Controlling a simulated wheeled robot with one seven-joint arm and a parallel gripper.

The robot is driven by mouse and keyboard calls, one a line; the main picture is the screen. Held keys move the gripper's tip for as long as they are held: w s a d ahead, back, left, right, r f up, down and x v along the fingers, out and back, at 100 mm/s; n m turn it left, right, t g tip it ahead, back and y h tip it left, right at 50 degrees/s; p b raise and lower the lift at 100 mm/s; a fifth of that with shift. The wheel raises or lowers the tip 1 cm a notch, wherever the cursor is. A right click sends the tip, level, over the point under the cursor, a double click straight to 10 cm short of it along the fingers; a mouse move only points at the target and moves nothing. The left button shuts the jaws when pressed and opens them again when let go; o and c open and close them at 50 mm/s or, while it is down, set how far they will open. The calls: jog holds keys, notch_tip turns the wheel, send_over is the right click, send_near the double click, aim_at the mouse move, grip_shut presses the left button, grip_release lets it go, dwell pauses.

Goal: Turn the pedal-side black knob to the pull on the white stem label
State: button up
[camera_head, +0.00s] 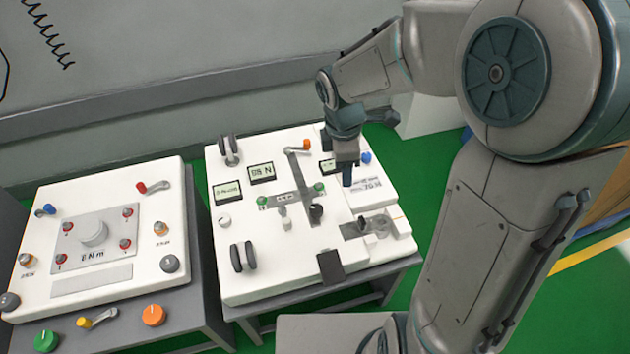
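The right-hand cart has a white top (275,279) with a dark pedal-like plate (330,266) at its front edge. A small black knob (316,213) stands just behind that plate, near the middle of the top. Its pointer direction is too small to read. A small white post (286,223) stands left of the knob, and a small label (282,198) lies behind the post. I cannot read the label or tell whether it is the white stem label. My gripper (347,178) points down over the back right of this top, behind and right of the knob. Its finger opening cannot be made out.
An orange-ended lever (299,149), green knobs and small displays (262,173) lie between. Another cart (125,275) stands left, across a narrow gap.

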aim_at(316, 208)
jog(key=w+a+f+n+y+b, duration=0.1)
jog(key=w+a+f+n, duration=0.15)
jog(key=f+n, duration=0.2)
jog(key=w+a+f+n+b, duration=0.1)
jog(key=w+a+f+n, duration=0.15)
jog(key=f+n, duration=0.2)
jog(key=shift+m+g, duration=0.4)
jog(key=shift+m, duration=0.1)
jog(key=f+b, duration=0.1)
jog(key=f, duration=0.3)
jog(key=f+b, duration=0.1)
jog(key=f, duration=0.4)
jog(key=a+f+b, duration=0.1)
jog(key=f, duration=0.3)
jog(key=shift+s+f, duration=0.15)
jog(key=shift+s, duration=0.15)
jog(key=c, duration=1)
